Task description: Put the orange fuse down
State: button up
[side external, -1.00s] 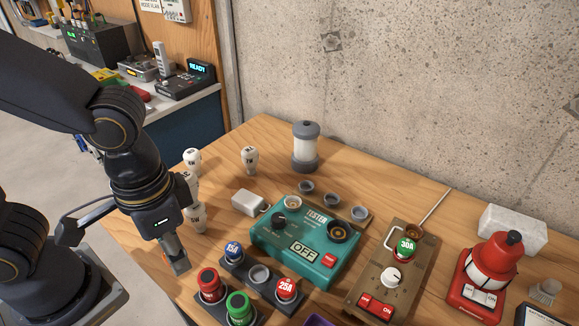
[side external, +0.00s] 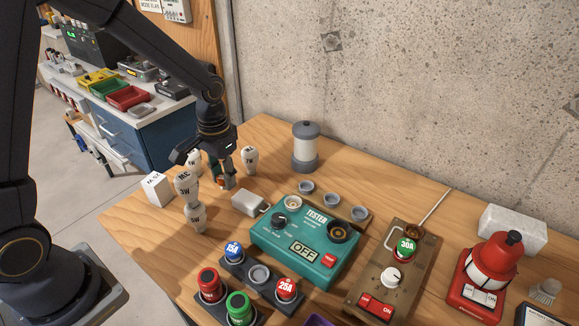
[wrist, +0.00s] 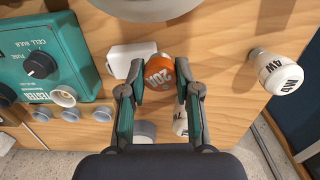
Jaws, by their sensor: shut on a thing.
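The orange fuse (wrist: 158,72), marked 20A, is between the two fingertips of my gripper (wrist: 160,86) in the wrist view. My gripper is shut on it. In the side view my gripper (side external: 226,182) points down over the back left of the wooden table, among the white bulbs and left of the white block. The fuse is mostly hidden there by the fingers. I cannot tell whether the fuse touches the table.
White bulbs stand close by, one (side external: 250,160) to the right and one (side external: 196,217) in front. A white block (side external: 248,203) and the green tester (side external: 300,246) lie to the right. Empty grey cups (side external: 333,200) sit behind the tester. Bare wood (side external: 150,232) is at the left.

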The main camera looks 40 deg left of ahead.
jog(key=shift+s, duration=0.15)
jog(key=shift+w+d+r, duration=0.45)
jog(key=shift+w+r, duration=0.25)
jog(key=w+d+r+m, duration=0.1)
jog(key=d+r+m, duration=0.1)
jog(key=d, duration=0.7)
jog(key=w+d+r+m, duration=0.1)
jog(key=d+r+m, duration=0.15)
jog(key=d, duration=0.65)
jog(key=s+d+m, duration=0.3)
jog(key=s+d, duration=0.3)
jog(key=d, duration=0.4)
jog(key=s+d+m, duration=0.3)
jog(key=s+d, duration=0.4)
jog(key=d, duration=0.3)
jog(key=w+d+f, duration=0.1)
jog(key=d, duration=0.1)
jog(key=w+d+f, duration=0.1)
jog(key=w+d, duration=0.1)
jog(key=w+d+f, duration=0.1)
jog(key=w+d, duration=0.1)
jog(key=shift+w, duration=0.25)
jog(key=w+d+f, duration=0.2)
jog(key=f, duration=0.1)
jog(key=w+d+f, duration=0.1)
jog(key=f, duration=0.1)
jog(key=shift+w+d, duration=0.15)
jog(key=shift+d, duration=0.05)
jog(key=shift+w+d+f, duration=0.4)
jog(key=shift+f, duration=1.7)
